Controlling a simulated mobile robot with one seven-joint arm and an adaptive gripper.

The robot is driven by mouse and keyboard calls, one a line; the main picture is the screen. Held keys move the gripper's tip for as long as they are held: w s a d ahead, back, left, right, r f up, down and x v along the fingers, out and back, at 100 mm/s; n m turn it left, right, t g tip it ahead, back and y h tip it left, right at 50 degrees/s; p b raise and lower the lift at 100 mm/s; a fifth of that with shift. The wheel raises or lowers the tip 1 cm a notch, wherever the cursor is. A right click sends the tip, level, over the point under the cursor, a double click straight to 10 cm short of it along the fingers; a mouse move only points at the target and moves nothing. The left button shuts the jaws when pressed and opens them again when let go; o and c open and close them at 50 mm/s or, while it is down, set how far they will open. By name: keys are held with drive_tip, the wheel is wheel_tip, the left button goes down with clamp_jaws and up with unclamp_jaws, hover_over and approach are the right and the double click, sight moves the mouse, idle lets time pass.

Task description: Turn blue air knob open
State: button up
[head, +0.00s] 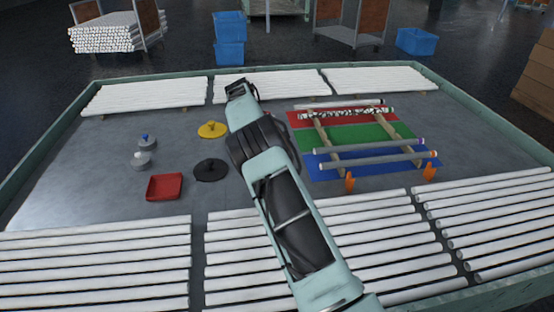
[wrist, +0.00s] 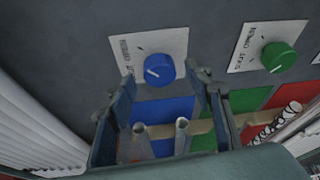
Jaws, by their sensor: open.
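The blue knob (wrist: 160,69) sits on a white label plate (wrist: 129,47) on a dark grey panel. It has a white pointer mark; the label's lettering appears upside down and is hard to read. In the wrist view my gripper (wrist: 166,80) is open, with one finger to the left and one to the right of the knob. I see nothing between the fingers being gripped, and I cannot tell whether either finger touches the knob. In the head view my gripper (head: 238,90) is at the far side of the table, and the knob cannot be made out there.
A green knob (wrist: 278,56) on its own plate is right of the blue one. Tubes rest on a wooden rack over red, green and blue mats (head: 375,133). A red tray (head: 165,187), yellow disc (head: 212,129) and black disc (head: 210,170) lie left of my arm.

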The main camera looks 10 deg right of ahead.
drive_tip(key=v, duration=1)
drive_tip(key=shift+r, duration=0.35)
